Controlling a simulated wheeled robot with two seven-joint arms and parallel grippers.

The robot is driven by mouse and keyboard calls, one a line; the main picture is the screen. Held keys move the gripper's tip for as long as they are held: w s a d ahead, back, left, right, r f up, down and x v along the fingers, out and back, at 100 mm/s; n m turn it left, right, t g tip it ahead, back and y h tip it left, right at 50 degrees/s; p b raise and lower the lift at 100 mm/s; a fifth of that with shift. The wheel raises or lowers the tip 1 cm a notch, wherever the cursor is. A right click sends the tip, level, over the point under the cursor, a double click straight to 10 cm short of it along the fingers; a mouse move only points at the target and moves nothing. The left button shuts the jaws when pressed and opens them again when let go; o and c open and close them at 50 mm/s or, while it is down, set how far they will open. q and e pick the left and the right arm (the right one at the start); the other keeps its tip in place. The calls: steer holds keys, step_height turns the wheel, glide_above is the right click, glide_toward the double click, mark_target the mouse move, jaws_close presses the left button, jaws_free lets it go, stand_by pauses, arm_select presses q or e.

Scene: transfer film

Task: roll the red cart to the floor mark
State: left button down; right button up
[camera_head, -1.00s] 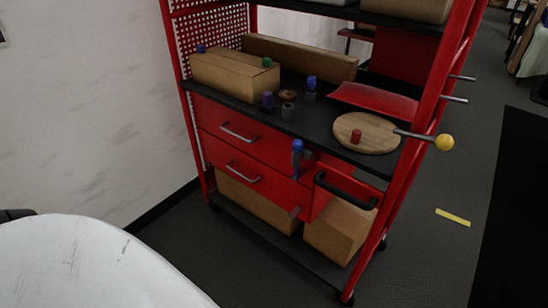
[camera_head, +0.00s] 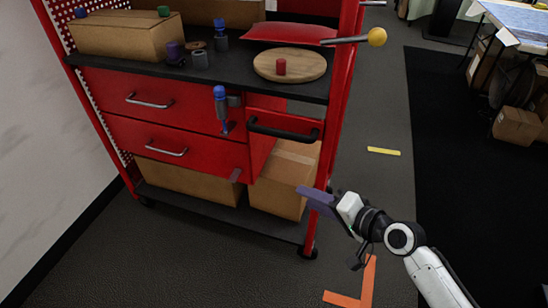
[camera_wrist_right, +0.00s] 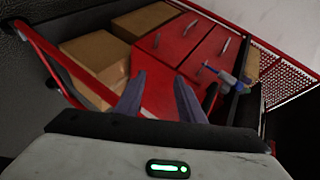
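The red cart (camera_head: 190,148) stands upright at the left and centre of the head view, with shelves, drawers and a black handle (camera_head: 285,128) on its front. It also shows tilted in the right wrist view (camera_wrist_right: 170,45). An orange angled floor mark (camera_head: 368,285) lies on the floor to the right of the cart, partly cut off by the frame's lower edge. My right gripper (camera_head: 312,199) is near the cart's lower right post, below the handle. In the wrist view its two fingers (camera_wrist_right: 160,88) are spread with nothing between them. My left gripper is out of view.
A yellow strip (camera_head: 384,151) and a dark mat (camera_head: 460,170) lie on the floor to the right. Boxes (camera_head: 518,126) and a table stand at the far right. A white wall is at the left.

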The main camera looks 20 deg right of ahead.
mark_target(279, 133)
steer(key=w+d+r+m+t+y+b, duration=0.2)
steer(key=w+r+m+y+b, duration=0.2)
steer(key=w+r, duration=0.45)
steer(key=x, duration=0.3)
steer(key=r+x, duration=0.1)
steer(key=x, duration=0.2)
steer(key=a+r+x, duration=0.1)
steer(key=x, duration=0.2)
steer(key=shift+s+b, duration=0.25)
steer(key=shift+b, duration=0.15)
jaws_close()
